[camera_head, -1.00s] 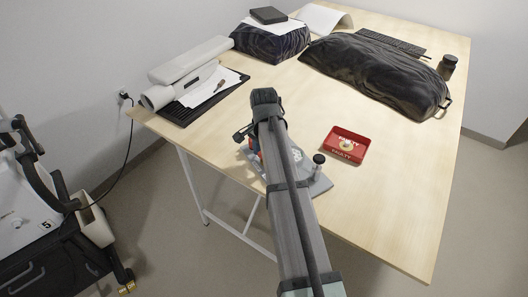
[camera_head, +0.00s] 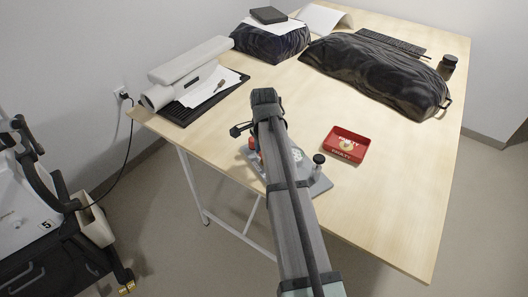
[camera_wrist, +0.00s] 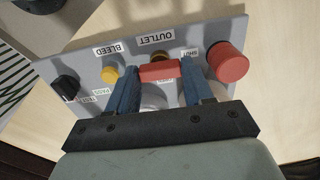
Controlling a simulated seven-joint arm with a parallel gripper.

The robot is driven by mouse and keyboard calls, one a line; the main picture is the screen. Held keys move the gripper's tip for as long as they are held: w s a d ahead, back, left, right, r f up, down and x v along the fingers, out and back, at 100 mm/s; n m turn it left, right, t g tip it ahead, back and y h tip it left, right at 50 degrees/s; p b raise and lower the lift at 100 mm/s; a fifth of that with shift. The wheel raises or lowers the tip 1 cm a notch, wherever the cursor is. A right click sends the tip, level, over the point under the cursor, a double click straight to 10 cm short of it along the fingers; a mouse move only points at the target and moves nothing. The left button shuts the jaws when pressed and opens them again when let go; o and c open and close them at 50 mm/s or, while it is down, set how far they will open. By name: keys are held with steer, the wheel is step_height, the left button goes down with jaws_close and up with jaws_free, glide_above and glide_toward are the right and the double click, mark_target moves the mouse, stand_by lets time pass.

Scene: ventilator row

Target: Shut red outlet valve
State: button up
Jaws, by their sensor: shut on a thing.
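The outlet valve's red handle (camera_wrist: 159,72) lies crosswise under the upside-down OUTLET label in the wrist view. My gripper (camera_wrist: 161,68) has its two blue fingers at the ends of this handle and is shut on it. A small upside-down label stands by the right finger. The valve sits on a grey panel (camera_wrist: 220,32), which shows partly beside my arm in the head view (camera_head: 321,186). My arm hides most of the panel and the handle there. The handle's exact angle to its shut mark is hard to tell.
A large red knob (camera_wrist: 228,62) stands close right of my fingers. A yellow bleed knob (camera_wrist: 110,74) and a black knob (camera_wrist: 65,88) are to the left. A red tray (camera_head: 357,153) lies right of the panel. Black-covered bulk (camera_head: 375,75) fills the back.

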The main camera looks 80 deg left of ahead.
steer(key=o, duration=1)
steer(key=shift+o, duration=0.2)
step_height(320, 180, up, 14)
steer(key=shift+f, duration=0.1)
stand_by(0.3)
